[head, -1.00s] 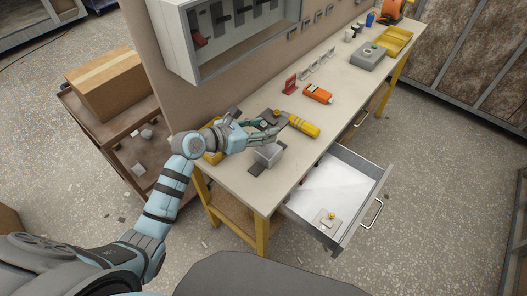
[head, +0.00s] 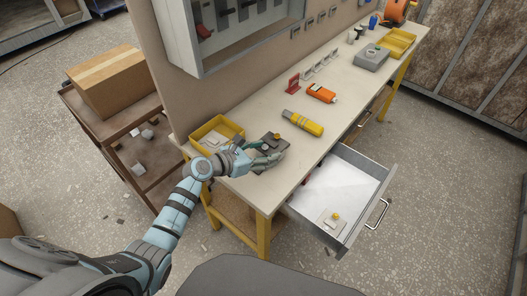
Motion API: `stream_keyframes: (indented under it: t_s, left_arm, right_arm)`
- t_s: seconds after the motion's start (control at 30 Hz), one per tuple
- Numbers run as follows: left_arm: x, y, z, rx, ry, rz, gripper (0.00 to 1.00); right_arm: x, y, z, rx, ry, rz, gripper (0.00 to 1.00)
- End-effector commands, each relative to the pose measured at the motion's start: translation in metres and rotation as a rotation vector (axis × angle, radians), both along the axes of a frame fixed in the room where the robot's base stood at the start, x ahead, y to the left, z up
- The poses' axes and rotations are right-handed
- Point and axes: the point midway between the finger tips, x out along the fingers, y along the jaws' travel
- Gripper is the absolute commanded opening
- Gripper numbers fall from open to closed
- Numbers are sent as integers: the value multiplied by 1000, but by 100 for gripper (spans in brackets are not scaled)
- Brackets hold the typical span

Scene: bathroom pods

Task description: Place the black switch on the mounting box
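My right gripper is not in view.
A yellow bin (head: 239,131) is left of the hand. A yellow tool (head: 302,122) and an orange device (head: 321,93) lie to the right. An open drawer (head: 345,185) juts out in front, holding a light plate with a yellow knob (head: 336,217).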

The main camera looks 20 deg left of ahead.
Motion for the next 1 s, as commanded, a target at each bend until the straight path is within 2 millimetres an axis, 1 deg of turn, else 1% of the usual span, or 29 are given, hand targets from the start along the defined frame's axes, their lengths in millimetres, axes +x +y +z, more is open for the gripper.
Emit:
stream_keyframes:
  t_s: [0.3, 0.4, 0.43, 0.57, 0.8, 0.9, 1.0]
  left_arm:
    - [0, 0, 1, 0, 0, 0, 65]
    - [0, 0, 8, -1, -1, 0, 65]
    - [-3, 2, 8, 1, -1, 1, 65]
    - [-22, 15, 16, 3, 0, 1, 65]
    - [-73, 47, 41, 5, 1, -4, 65]
    - [-86, 57, 47, 3, 0, -1, 65]
    - [-93, 60, 51, 2, -1, -1, 65]
  right_arm:
    - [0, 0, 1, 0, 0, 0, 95]
    - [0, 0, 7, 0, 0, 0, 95]
    - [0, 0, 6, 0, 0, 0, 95]
    - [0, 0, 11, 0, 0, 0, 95]
    - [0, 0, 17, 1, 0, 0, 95]
    - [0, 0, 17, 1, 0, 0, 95]
    - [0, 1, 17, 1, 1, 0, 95]
